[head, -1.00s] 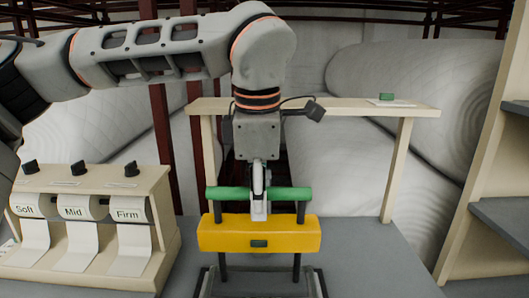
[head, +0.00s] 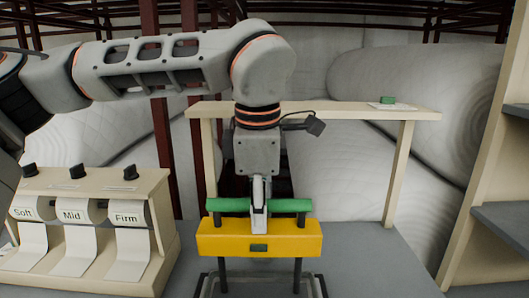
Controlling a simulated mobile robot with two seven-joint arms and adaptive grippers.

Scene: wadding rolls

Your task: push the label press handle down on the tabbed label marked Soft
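The label press has a yellow block (head: 220,238) with a green bar handle (head: 290,205) on dark posts above it. The handle is low, a short gap above the block. My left gripper (head: 259,218) comes down from above onto the middle of the handle. Its near finger crosses in front of the bar and the gripper looks shut on it; the far finger is mostly hidden. The tabbed label marked Soft cannot be made out at the press. A roll marked Soft (head: 22,213) sits in the dispenser at left. My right gripper is not in view.
The wooden dispenser (head: 150,190) also holds the Mid (head: 74,215) and Firm (head: 127,218) rolls. A wooden frame (head: 350,112) stands behind the press, with a small green piece (head: 387,100) on top. Shelving (head: 465,230) is at right. Grey table (head: 360,265) is clear right of the press.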

